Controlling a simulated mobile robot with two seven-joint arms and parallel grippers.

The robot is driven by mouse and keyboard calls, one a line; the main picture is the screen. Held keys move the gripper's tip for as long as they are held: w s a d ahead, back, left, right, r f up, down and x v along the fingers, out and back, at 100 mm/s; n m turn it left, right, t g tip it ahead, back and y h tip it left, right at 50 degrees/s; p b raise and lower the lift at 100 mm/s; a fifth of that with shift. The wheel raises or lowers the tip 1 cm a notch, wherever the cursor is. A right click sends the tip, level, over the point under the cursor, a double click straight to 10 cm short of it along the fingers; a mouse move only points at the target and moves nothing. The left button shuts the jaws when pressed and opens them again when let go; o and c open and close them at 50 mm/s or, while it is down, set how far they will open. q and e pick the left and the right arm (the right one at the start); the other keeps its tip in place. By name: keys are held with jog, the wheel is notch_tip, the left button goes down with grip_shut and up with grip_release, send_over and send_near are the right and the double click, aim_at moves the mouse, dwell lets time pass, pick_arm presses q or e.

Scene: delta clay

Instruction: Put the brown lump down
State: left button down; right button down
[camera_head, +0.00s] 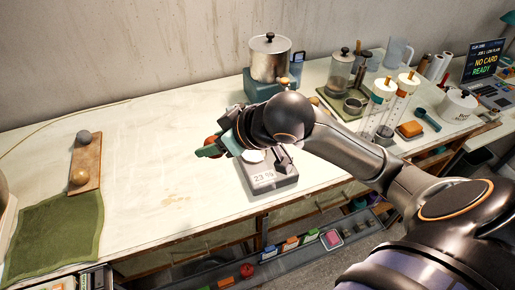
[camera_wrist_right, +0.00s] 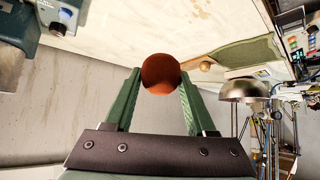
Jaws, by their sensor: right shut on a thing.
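The brown lump (camera_wrist_right: 161,74) is a round, reddish-brown ball. My right gripper (camera_wrist_right: 160,80) is shut on it, with one green finger on each side in the right wrist view. In the head view, the right gripper (camera_head: 211,147) is over the middle of the table, beside the scale. Only a small part of the lump (camera_head: 212,140) shows there, behind the fingers. The gap between the lump and the tabletop is hard to judge. My left gripper is not in view.
A scale (camera_head: 270,178) stands right of the gripper, partly hidden by my arm. A wooden board (camera_head: 86,160) at the left bears a grey ball (camera_head: 84,137) and a tan ball (camera_head: 80,176). A green cloth (camera_head: 58,235) lies in front. The tabletop (camera_head: 160,150) between is clear.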

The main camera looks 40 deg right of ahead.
jog(key=w+d+f, duration=0.3)
jog(key=d+f, duration=0.1)
jog(key=d, duration=0.3)
send_over(254, 153)
jog(key=a, duration=0.1)
jog(key=f, duration=0.4)
jog(key=shift+s+f, duration=0.2)
jog(key=shift+w+d+f, duration=0.15)
jog(key=shift+d+f, duration=0.2)
jog(key=shift+f, duration=0.15)
notch_tip(254, 153, down, 2)
jog(key=shift+d+f, duration=0.15)
jog(key=shift+f, duration=0.05)
jog(key=shift+w+f, duration=0.1)
jog(key=shift+f, duration=0.4)
